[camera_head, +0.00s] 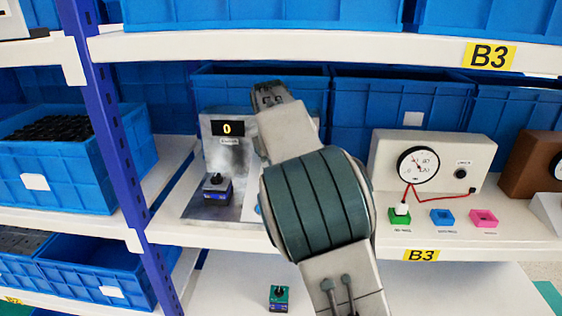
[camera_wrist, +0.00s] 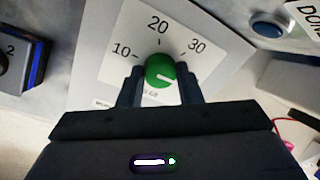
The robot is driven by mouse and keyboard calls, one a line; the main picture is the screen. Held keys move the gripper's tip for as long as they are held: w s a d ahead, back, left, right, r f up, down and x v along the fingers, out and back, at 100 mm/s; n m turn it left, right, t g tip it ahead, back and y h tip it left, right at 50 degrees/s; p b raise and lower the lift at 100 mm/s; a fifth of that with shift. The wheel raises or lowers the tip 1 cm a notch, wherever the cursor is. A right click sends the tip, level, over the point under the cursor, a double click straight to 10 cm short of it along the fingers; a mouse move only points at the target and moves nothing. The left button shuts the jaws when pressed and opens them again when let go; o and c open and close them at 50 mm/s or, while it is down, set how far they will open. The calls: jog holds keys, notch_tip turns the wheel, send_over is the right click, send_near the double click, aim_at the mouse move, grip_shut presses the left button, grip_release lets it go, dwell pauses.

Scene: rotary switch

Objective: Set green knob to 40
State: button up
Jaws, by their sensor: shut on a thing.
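The green knob (camera_wrist: 160,72) sits on a white dial plate (camera_wrist: 118,28) in the wrist view. The marks 10, 20 and 30 show around it; no 40 mark is visible. There, a grey metal panel (camera_head: 228,152) carries a small display (camera_head: 227,129) reading 0.
A dark knob on a blue-trimmed base (camera_head: 217,189) stands left of my arm. A blue button (camera_wrist: 270,25) lies right of the dial. A white gauge box (camera_head: 432,160) with a red lead stands farther right. Shelf board (camera_head: 300,46) runs above, with blue bins behind.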

jog(key=shift+r, duration=0.1)
dwell(0.3)
jog(key=o, duration=1)
jog(key=shift+c, duration=0.2)
jog(key=v, duration=0.4)
jog(key=shift+a+r, duration=0.1)
jog(key=shift+r, duration=0.05)
jog(key=s+a+b, duration=0.3)
jog(key=s+b, duration=0.3)
jog(key=s, duration=0.6)
jog(key=shift+r, duration=0.3)
jog(key=shift+a, duration=0.1)
